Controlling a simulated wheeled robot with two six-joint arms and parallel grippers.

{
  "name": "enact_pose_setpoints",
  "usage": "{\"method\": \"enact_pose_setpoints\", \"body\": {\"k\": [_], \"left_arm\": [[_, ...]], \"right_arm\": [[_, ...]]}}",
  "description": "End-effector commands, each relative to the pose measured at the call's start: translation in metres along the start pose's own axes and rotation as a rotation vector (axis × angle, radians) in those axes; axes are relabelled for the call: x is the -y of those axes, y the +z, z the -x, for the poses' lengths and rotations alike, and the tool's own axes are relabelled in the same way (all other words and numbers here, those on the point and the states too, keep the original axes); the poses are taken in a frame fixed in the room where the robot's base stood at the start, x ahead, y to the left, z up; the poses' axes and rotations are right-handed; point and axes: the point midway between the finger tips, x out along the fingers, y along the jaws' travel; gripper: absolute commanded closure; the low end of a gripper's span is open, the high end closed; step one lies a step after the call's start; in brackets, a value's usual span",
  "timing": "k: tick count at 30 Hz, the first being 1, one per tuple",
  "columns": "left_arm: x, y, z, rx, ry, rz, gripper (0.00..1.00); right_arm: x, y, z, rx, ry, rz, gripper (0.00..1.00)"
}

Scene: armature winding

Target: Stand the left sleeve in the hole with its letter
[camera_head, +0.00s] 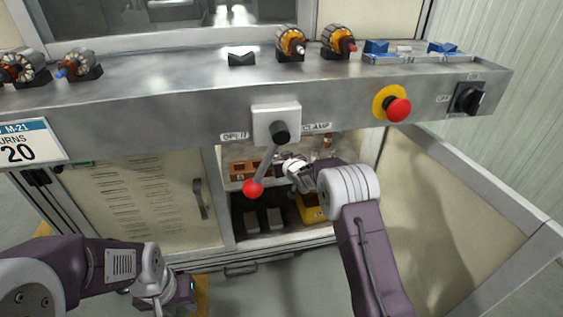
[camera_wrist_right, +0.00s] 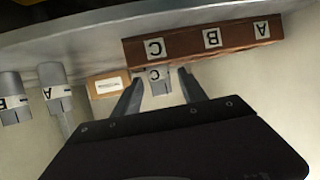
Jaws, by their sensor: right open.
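The wrist view is upside down. A brown block (camera_wrist_right: 183,46) lettered C, B and A lies across its top, and the block also shows on the shelf in the head view (camera_head: 243,169). A small grey sleeve lettered C (camera_wrist_right: 158,86) projects from the block beside its C letter and appears to stand in that hole; the hole itself is hidden. My right gripper (camera_wrist_right: 160,77) is open, one finger on each side of this sleeve. Grey parts lettered A (camera_wrist_right: 54,76) and B (camera_wrist_right: 12,88) stand apart at the wrist view's left. My left gripper (camera_head: 178,294) is low at the left, its fingers unclear.
A small tan labelled box (camera_wrist_right: 108,86) is beside the block. Above the shelf, a lever with a red knob (camera_head: 253,187) hangs in front of the opening. The steel ledge (camera_head: 190,90) holds several armatures and a red stop button (camera_head: 398,109). A yellow bin (camera_head: 311,209) is below.

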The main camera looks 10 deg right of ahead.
Motion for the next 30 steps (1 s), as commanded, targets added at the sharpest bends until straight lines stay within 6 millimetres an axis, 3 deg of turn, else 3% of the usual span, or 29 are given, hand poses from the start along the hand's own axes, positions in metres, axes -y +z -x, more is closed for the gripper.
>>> {"method": "enact_pose_setpoints", "body": {"k": [5,15,20,28,30], "left_arm": [[0.0,-0.001,0.01,0.0,0.0,0.0,0.64],[-0.001,-0.004,0.034,0.0,0.0,0.0,0.64],[-0.001,-0.004,0.037,0.0,0.0,0.0,0.64],[-0.001,-0.004,0.036,0.0,0.0,0.0,0.64],[-0.001,-0.004,0.036,0.0,0.0,0.0,0.64]], "right_arm": [[0.0,-0.003,0.026,0.002,0.0,-0.001,0.51],[-0.001,-0.003,0.103,0.001,0.001,0.0,0.51],[0.0,-0.001,0.118,0.0,0.0,-0.001,0.51],[0.0,0.001,0.121,0.005,0.002,-0.001,0.51],[-0.003,0.011,0.131,0.068,0.024,-0.006,0.51]]}}
